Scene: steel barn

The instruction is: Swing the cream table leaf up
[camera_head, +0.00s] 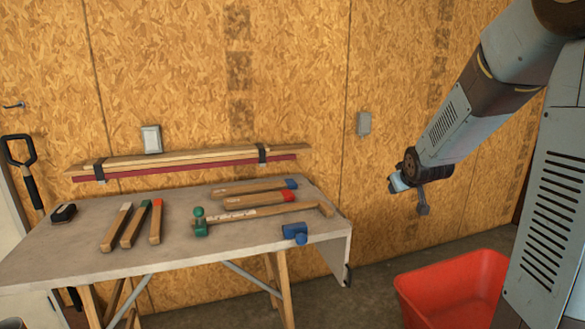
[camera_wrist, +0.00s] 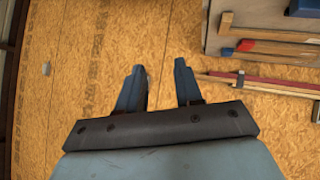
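The cream table leaf (camera_head: 336,255) hangs down at the right end of the worktable (camera_head: 75,255) in the head view. A small dark fitting (camera_head: 347,275) sits at its outer lower edge. My gripper (camera_head: 394,184) is in the air to the right of the table and higher than its top, apart from the leaf. In the wrist view my gripper (camera_wrist: 158,82) shows two fingers spread with nothing between them. The wrist view shows part of the tabletop (camera_wrist: 213,42) at upper right; I cannot make out the leaf there.
Wooden-handled tools (camera_head: 260,212) and a blue clamp-like piece (camera_head: 295,233) lie near the table's right end. Boards (camera_head: 190,160) run along the wall behind. A red bin (camera_head: 450,290) stands on the floor to the right. The floor between bin and table looks clear.

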